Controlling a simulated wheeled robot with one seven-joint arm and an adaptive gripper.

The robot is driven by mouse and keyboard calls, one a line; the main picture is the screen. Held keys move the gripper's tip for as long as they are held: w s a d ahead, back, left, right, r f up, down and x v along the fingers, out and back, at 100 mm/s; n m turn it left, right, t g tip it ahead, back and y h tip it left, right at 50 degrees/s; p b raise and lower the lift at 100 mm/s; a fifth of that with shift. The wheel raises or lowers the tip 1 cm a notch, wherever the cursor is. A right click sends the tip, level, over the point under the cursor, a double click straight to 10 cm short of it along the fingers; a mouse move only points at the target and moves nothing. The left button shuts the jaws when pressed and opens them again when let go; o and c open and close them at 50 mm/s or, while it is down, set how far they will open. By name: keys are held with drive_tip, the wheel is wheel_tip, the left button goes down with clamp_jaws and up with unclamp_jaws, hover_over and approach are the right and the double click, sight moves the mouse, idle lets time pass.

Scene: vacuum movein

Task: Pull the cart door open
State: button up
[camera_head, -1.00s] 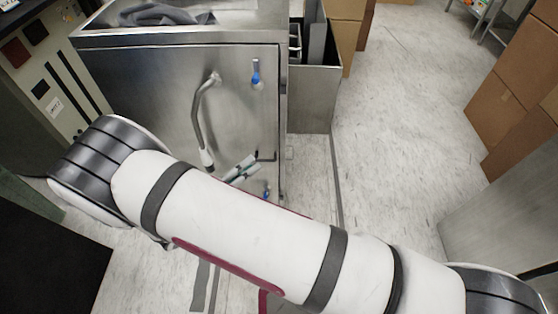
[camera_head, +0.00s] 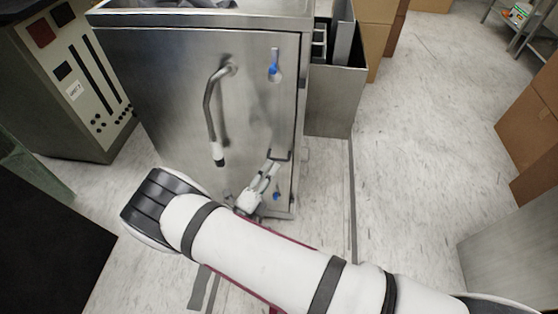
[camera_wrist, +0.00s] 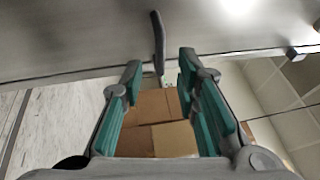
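The steel cart (camera_head: 165,90) stands upright at the upper middle of the head view, its flat door (camera_head: 240,120) facing me and looking shut. A small dark bracket handle (camera_head: 281,154) sits low near the door's right edge. My gripper (camera_head: 270,168) is right by this handle, with its fingers pointing up toward it. In the wrist view my gripper (camera_wrist: 160,68) is open, with teal pads apart. A dark bar (camera_wrist: 158,40), seemingly the handle, shows at the gap between the fingertips. I cannot tell if it touches them. My forearm hides the floor below the cart.
A long curved handle (camera_head: 213,110) and a blue latch (camera_head: 274,66) are higher on the cart front. A grey control cabinet (camera_head: 70,85) stands left, a metal bin (camera_head: 335,100) right behind. Cardboard boxes (camera_head: 530,125) stand far right. The floor (camera_head: 420,130) between is clear.

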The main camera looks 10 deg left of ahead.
sight(279, 160)
drive_tip(key=shift+b+x, duration=0.4)
drive_tip(key=shift+x, duration=2.25)
clamp_jaws()
